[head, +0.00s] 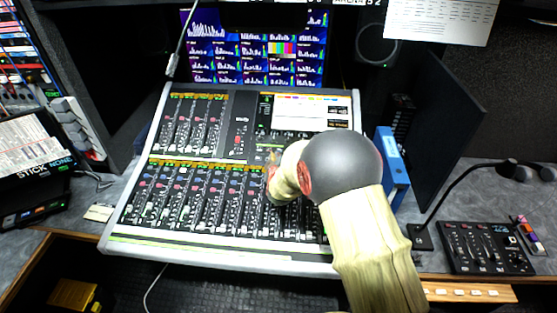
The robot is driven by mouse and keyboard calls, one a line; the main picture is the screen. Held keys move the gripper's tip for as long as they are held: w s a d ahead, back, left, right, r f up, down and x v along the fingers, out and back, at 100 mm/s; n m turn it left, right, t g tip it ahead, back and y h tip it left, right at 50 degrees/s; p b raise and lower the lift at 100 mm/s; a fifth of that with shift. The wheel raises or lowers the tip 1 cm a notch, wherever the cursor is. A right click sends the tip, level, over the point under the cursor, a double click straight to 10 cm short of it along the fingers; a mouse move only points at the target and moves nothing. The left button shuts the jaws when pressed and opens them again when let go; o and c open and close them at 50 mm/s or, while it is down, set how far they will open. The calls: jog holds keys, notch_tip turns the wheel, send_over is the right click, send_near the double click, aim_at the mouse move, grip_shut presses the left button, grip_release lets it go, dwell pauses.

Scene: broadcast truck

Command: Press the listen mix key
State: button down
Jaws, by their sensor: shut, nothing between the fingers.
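A large mixing console (120,215) with rows of faders, knobs and small keys fills the middle of the desk. I cannot make out which key is the listen mix key, as the labels are too small to read. My arm reaches up from the bottom right and bends left over the right half of the console. Its forearm covers part of the faders and the controls below the console's screen (295,113). My gripper is hidden behind my arm, so I cannot see whether it touches the console.
A small control panel (485,248) and a gooseneck lamp or microphone (455,190) stand at the right. A blue binder (394,165) stands close right of my arm. A monitor (255,48) is behind the console. Equipment (38,150) crowds the left.

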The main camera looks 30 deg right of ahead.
jog(key=shift+s+a+r+p, duration=0.15)
jog(key=shift+s+r+p, duration=0.1)
jog(key=shift+r+p, duration=0.35)
jog(key=shift+r, duration=0.15)
jog(key=r+p, duration=0.1)
jog(key=s+r+p, duration=0.1)
jog(key=r, duration=0.1)
jog(key=a+r+p, duration=0.1)
jog(key=shift+s+r+p, duration=0.25)
jog(key=shift+s+p, duration=0.05)
dwell(0.6)
